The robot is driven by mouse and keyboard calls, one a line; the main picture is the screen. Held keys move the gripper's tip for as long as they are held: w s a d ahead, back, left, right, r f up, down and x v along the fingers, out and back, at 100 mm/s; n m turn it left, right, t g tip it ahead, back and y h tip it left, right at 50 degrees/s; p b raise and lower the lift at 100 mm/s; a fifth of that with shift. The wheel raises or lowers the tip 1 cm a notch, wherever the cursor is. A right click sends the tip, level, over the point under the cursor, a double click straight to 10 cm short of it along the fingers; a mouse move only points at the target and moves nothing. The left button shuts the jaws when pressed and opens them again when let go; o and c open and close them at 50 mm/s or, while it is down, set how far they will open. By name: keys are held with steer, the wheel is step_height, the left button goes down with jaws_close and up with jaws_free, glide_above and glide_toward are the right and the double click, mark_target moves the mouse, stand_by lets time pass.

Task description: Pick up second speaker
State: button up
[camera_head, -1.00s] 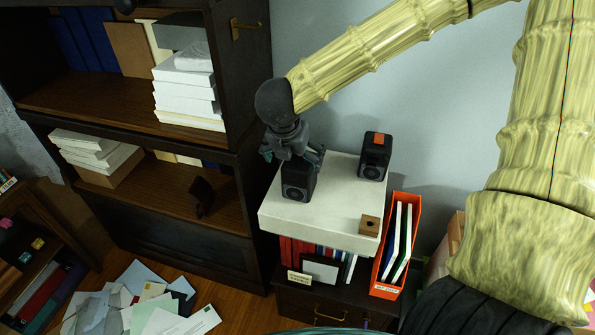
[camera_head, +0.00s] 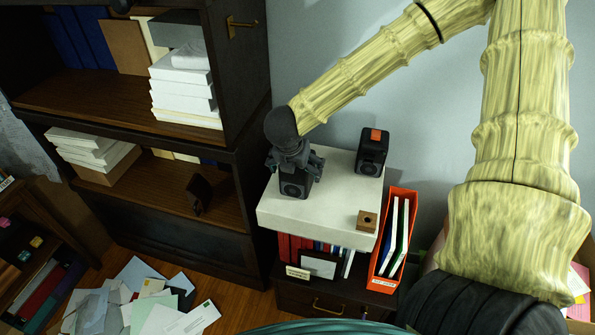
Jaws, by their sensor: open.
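Two black speakers stand upright on a white block-like top (camera_head: 322,216). The left speaker (camera_head: 292,188) is partly hidden under my gripper. The right speaker (camera_head: 373,150) stands farther back and has an orange-red patch on its top. My gripper (camera_head: 294,172) is open and points down over the left speaker, with its fingers around or just beside the speaker's upper part. I cannot tell whether the fingers touch it.
A small wooden cube with a hole (camera_head: 367,221) sits at the top's front right corner. An orange file holder (camera_head: 393,240) stands to the right. A dark bookcase (camera_head: 240,165) stands close on the left. Papers (camera_head: 140,300) lie on the floor.

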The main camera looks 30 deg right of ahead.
steer(key=shift+f, duration=0.2)
steer(key=shift+s, duration=0.1)
steer(key=c, duration=1.2)
steer(key=shift+r, duration=0.15)
